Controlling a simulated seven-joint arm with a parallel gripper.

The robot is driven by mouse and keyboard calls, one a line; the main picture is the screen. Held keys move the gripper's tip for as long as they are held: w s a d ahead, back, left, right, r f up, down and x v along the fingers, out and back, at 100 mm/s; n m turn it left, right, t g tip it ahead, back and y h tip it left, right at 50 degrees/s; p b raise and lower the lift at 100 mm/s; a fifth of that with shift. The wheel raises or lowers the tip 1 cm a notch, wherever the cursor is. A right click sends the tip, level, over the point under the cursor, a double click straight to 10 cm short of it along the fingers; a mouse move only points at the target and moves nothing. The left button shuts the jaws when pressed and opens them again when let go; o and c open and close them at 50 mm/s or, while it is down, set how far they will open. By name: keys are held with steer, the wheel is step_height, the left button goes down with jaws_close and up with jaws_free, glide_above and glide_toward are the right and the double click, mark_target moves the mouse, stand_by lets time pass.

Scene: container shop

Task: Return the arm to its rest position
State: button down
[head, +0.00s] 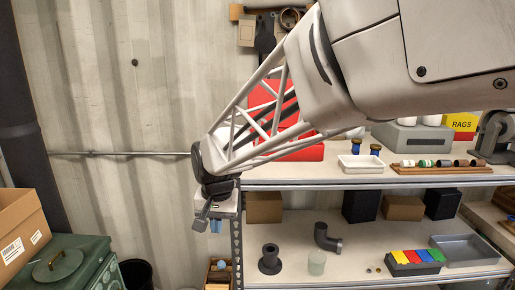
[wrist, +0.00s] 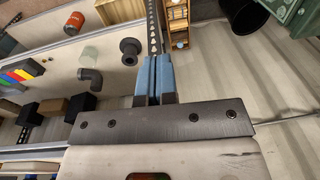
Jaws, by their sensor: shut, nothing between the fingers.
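My arm stretches across the head view from the upper right, with its lattice link reaching down to the left. My gripper (head: 215,226) hangs at its end, in front of the left end of the shelf unit, pointing down. In the wrist view my gripper (wrist: 154,75) shows two blue finger pads pressed side by side. It is shut and holds nothing. Part of the red thing behind the lattice is hidden by my arm.
The upper shelf (head: 270,182) holds a white tray (head: 361,164) and a wooden rack (head: 440,167). A green box (head: 75,262) and cardboard box (head: 22,228) stand left.

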steer(key=s+d+r+t, duration=0.1)
steer(key=s+d, duration=0.4)
steer(key=d, duration=0.3)
steer(key=s+d+r, duration=0.2)
steer(key=s+d, duration=0.2)
steer(key=d, duration=0.5)
steer(key=s+d+f+h, duration=0.1)
steer(key=s+d+f, duration=0.1)
steer(key=s+d, duration=0.9)
steer(key=s, duration=0.3)
steer(key=shift+d+f+t, duration=0.25)
steer(key=shift+f+t, duration=0.05)
steer(key=shift+f, duration=0.1)
